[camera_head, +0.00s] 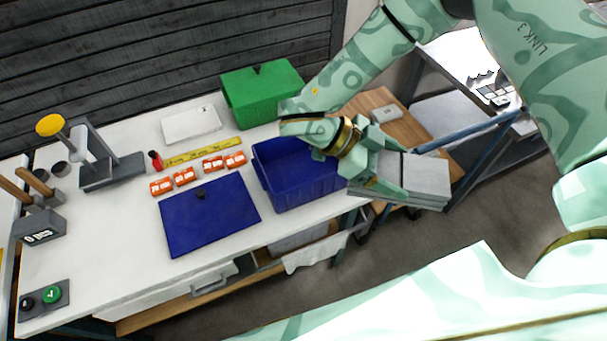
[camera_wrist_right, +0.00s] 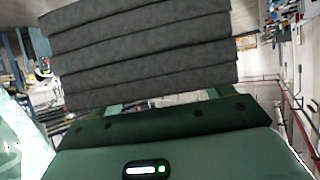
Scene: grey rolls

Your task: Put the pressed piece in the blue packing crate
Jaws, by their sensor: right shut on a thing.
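The blue packing crate (camera_head: 297,196) stands open at the right end of the white table, and I see no piece in the part of its inside that shows. My right gripper (camera_head: 386,172) is just right of the crate, shut on a grey layered block (camera_head: 427,176), which I take to be the pressed piece. The block is held in the air beyond the table's right edge, apart from the crate. In the right wrist view the block's ridged grey face (camera_wrist_right: 140,50) fills the upper middle. The gripper hides part of the crate's right rim. My left gripper is not in view.
A blue flat panel with a knob (camera_head: 208,222) lies left of the crate. A green box (camera_head: 262,95) stands behind it. Orange-and-white boxes (camera_head: 184,177), a yellow strip (camera_head: 200,152) and a hand press (camera_head: 108,170) are further left. A wooden surface (camera_head: 385,105) is behind the gripper.

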